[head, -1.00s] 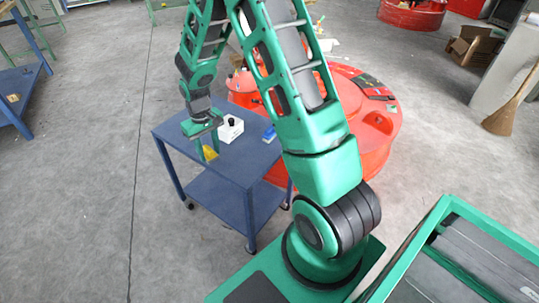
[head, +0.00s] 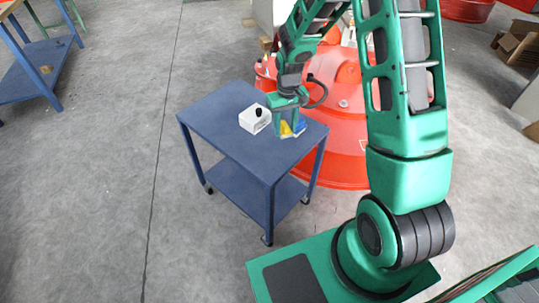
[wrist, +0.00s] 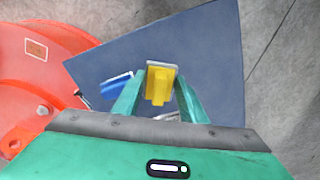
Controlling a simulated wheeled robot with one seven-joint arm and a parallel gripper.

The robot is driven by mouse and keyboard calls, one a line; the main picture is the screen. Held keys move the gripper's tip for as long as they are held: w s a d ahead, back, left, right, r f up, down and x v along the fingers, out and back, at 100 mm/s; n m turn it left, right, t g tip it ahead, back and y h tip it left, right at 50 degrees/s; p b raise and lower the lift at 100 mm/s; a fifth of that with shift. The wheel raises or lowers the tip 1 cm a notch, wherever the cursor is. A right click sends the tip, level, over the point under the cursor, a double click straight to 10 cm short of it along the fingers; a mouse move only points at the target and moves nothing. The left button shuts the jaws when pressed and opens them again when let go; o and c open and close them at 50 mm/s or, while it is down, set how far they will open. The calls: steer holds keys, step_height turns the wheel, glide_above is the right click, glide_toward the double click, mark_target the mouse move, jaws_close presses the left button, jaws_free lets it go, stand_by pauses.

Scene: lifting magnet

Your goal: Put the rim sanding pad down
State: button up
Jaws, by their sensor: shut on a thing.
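My gripper (wrist: 160,100) is shut on a yellow block with a pale edge, which I take to be the rim sanding pad (wrist: 160,84). In the head view the yellow pad (head: 286,131) hangs under my gripper (head: 289,122), over the right part of the blue cart top (head: 222,105). A blue block (wrist: 116,86) is just left of the pad in the wrist view, and it shows partly behind the gripper in the head view (head: 300,127). I cannot tell whether the pad touches the cart top.
A white box with a black knob (head: 253,121) stands on the cart left of my gripper. A large red round machine (head: 335,150) is close behind the cart's right side. The cart top is clear at its left and front.

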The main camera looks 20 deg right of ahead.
steer(key=s+a+r, duration=0.2)
steer(key=s+a, duration=0.4)
steer(key=a, duration=0.1)
steer(key=s+a+r, duration=0.3)
steer(key=s+a, duration=0.3)
glide_above(272, 155)
step_height(272, 155, down, 7)
steer(key=shift+s+f, duration=0.1)
steer(key=shift+s, duration=0.05)
steer(key=shift+f, duration=2.05)
steer(key=o, duration=1)
steer(key=shift+f, duration=0.1)
steer(key=shift+o, duration=0.5)
